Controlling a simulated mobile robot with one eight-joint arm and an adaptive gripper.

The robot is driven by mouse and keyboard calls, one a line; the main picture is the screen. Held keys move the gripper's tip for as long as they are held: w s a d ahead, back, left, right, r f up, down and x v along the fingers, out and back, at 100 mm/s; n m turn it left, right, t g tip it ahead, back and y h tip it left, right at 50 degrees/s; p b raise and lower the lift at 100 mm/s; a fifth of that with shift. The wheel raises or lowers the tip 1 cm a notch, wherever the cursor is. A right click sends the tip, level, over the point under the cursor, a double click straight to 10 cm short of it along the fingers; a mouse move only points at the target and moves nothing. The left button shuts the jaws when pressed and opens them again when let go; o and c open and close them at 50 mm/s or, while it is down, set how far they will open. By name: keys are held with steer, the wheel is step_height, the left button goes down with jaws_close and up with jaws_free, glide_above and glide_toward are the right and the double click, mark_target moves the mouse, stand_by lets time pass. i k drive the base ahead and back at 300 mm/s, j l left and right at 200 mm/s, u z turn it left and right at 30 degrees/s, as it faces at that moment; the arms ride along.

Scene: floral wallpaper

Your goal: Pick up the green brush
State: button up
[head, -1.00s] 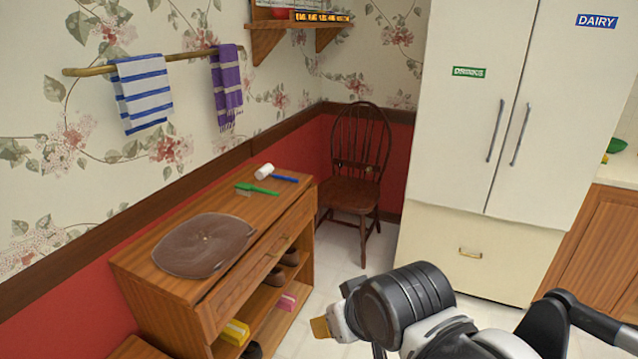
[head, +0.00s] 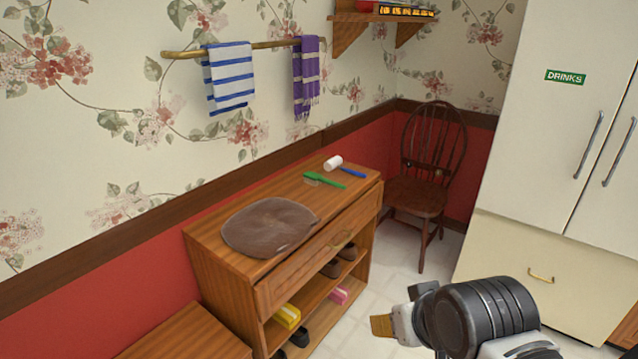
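The green brush (head: 325,179) lies on top of a wooden cabinet (head: 205,240), toward its far right end. Its pale bristles show at its left end and its handle points right. A blue-handled tool with a white head (head: 333,163) lies just behind it. My gripper (head: 381,326) is at the lower right, in front of the cabinet and well apart from the brush. Only a tan tip and a dark part of it show, so I cannot tell whether it is open.
A brown round mat (head: 270,227) lies on the cabinet top, left of the brush. The shelves below hold shoes (head: 331,268), a yellow item (head: 287,316) and a pink item (head: 338,296). A wooden chair (head: 418,192) stands beyond the cabinet. Tiled floor shows between cabinet and fridge (head: 545,150).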

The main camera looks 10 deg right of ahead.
mark_target(310, 177)
steer(key=i+l+u, duration=0.3)
steer(key=i+u, duration=0.15)
steer(key=i, duration=0.25)
steer(key=i+l+u, duration=0.45)
steer(key=i, duration=0.25)
steer(key=i+l+u, duration=0.4)
steer(key=i+l, duration=0.15)
steer(key=l, duration=0.35)
